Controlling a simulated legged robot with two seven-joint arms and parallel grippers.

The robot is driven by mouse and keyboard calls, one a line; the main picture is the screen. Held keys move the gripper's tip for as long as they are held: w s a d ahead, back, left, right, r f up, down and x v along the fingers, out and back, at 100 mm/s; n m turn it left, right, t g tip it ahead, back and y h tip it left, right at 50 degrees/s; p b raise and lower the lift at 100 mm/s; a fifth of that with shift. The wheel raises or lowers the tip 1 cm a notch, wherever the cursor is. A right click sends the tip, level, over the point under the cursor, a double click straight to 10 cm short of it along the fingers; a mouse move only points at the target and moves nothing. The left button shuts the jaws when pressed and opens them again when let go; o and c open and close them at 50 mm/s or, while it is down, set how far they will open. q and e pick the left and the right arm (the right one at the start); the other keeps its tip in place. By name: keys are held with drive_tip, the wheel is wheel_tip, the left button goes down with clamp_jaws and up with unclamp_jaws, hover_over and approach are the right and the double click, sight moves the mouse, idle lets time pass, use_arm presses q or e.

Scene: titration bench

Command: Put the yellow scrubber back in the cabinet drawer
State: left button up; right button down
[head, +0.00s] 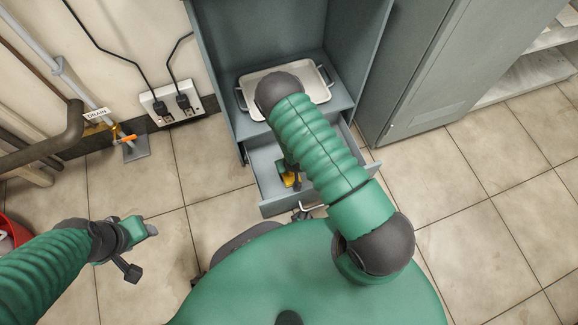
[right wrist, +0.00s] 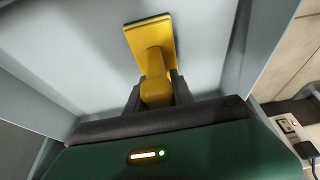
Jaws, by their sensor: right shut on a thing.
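The yellow scrubber (right wrist: 150,45) is in the right wrist view, with a flat rectangular head and a rounded handle. My right gripper (right wrist: 156,92) is shut on its handle. In the head view a small part of the scrubber (head: 289,180) shows inside the open cabinet drawer (head: 265,185), below my right arm. My right gripper (head: 290,168) is mostly hidden there by the arm. I cannot tell whether the scrubber touches the drawer floor. My left gripper (head: 140,250) is empty over the floor at the left, its fingers apart.
A white tray (head: 254,108) with dark handles sits on the cabinet shelf above the drawer. A grey locker (head: 425,75) stands to the right. A power strip (head: 172,105), pipes and a red bin (head: 12,232) are at the left. The tiled floor at the right is clear.

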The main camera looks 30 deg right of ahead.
drive_tip(key=shift+f, duration=0.1)
drive_tip(key=c, duration=1.1)
unclamp_jaws()
drive_tip(key=s+a+r+n+p, duration=0.15)
drive_tip(key=r+p, duration=0.25)
drive_tip(key=r, duration=1)
drive_tip(key=s+a+r+m+p, duration=0.1)
drive_tip(key=a+r+p, duration=0.2)
drive_tip(key=r, duration=1.1)
drive_tip(key=s+a+r, duration=0.1)
drive_tip(key=s+r, duration=0.1)
drive_tip(key=r, duration=0.2)
drive_tip(key=s+a+r+n+g, duration=0.1)
drive_tip(key=s+r, duration=0.1)
drive_tip(key=r, duration=0.2)
drive_tip(key=s+r+n+y, duration=0.1)
drive_tip(key=s+r, duration=0.2)
drive_tip(key=r, duration=0.2)
drive_tip(key=shift+a+g, duration=0.3)
drive_tip(key=shift+a, duration=0.1)
